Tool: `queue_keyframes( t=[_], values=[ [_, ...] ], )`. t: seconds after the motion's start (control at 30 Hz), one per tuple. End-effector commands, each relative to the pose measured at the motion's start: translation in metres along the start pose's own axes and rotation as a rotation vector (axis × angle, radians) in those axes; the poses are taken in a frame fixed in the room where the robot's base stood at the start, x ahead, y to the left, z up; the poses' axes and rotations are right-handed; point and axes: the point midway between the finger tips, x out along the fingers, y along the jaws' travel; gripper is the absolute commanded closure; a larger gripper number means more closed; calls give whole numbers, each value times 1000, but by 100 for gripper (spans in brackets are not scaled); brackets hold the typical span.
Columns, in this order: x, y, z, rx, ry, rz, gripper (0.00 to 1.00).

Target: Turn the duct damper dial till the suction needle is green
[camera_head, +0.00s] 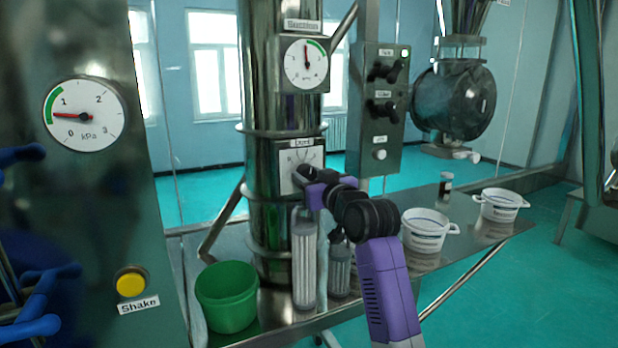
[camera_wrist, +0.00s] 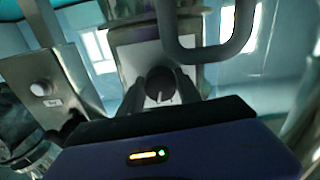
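The suction gauge (camera_head: 306,64) is on the steel duct in the head view. Its needle points almost straight up, by the left end of the green arc, which runs to the upper right; the label is too small to read surely. Below it is the damper dial's pale plate (camera_head: 287,184), partly hidden by my gripper (camera_head: 303,174). In the wrist view the dark round knob of the damper dial (camera_wrist: 159,86) sits between the two fingers of my gripper (camera_wrist: 160,88). The fingers lie close against both sides of the knob and look shut on it.
A kPa gauge (camera_head: 84,116) and a yellow Shake button (camera_head: 131,282) are on the left panel. A control box (camera_head: 378,115) with knobs is right of the duct.

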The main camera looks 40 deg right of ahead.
Motion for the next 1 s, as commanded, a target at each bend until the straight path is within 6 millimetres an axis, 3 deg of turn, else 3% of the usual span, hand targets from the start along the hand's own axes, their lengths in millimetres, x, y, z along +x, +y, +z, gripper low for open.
queue_keyframes(
  t=[0.03, 0.1, 0.47, 1.0],
  values=[
    [0, 0, 0, 0, 0, 0, 90],
    [0, 0, 0, 0, 0, 0, 100],
    [0, -1, -1, 88, 0, -2, 100],
    [0, -2, -1, 438, -1, -1, 100]
  ],
)
